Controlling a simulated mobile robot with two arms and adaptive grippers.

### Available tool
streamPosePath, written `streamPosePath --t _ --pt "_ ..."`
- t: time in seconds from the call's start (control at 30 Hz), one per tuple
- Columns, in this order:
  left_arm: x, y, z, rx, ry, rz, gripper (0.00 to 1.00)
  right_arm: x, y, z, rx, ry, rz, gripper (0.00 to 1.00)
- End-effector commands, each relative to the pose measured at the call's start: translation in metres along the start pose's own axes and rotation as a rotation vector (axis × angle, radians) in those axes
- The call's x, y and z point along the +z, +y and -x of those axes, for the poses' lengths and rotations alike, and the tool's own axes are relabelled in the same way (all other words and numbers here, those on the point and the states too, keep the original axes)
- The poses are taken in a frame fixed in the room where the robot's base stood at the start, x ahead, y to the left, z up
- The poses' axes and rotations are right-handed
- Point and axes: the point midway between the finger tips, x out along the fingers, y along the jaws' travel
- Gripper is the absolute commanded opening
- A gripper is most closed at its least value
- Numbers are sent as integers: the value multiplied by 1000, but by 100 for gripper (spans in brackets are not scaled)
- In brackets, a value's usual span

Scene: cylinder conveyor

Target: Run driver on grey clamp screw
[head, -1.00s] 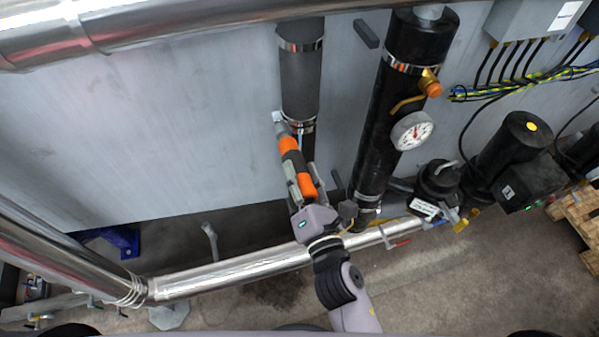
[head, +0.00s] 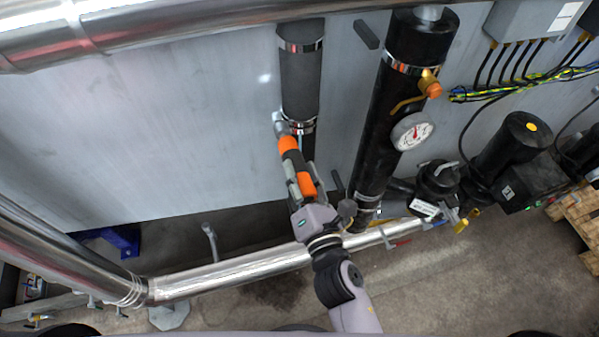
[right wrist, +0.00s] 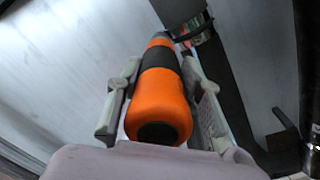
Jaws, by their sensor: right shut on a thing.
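My right gripper (head: 304,188) is shut on an orange and black driver (head: 287,144), held by its handle. The driver also fills the middle of the right wrist view (right wrist: 160,100), with a grey finger on each side. The driver points up toward the lower clamp (head: 301,123) on the grey pipe sleeve (head: 300,82). Its grey tip end is at the left side of that clamp. The screw itself is hidden or too small to make out, so I cannot tell whether the tip touches it. My left gripper is not in view.
A black pipe (head: 378,130) with a dial gauge (head: 411,132) and a brass valve (head: 430,85) stands close to the right. A shiny horizontal pipe (head: 220,278) runs below my gripper. The pale wall panel (head: 150,130) to the left is clear.

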Motion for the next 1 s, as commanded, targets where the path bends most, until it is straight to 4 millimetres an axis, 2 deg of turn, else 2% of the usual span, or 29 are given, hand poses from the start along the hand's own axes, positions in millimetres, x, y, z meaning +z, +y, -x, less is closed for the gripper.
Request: streamPosePath --t 1.0 --pt "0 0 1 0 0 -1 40 2 2 -6 4 -3 0 0"
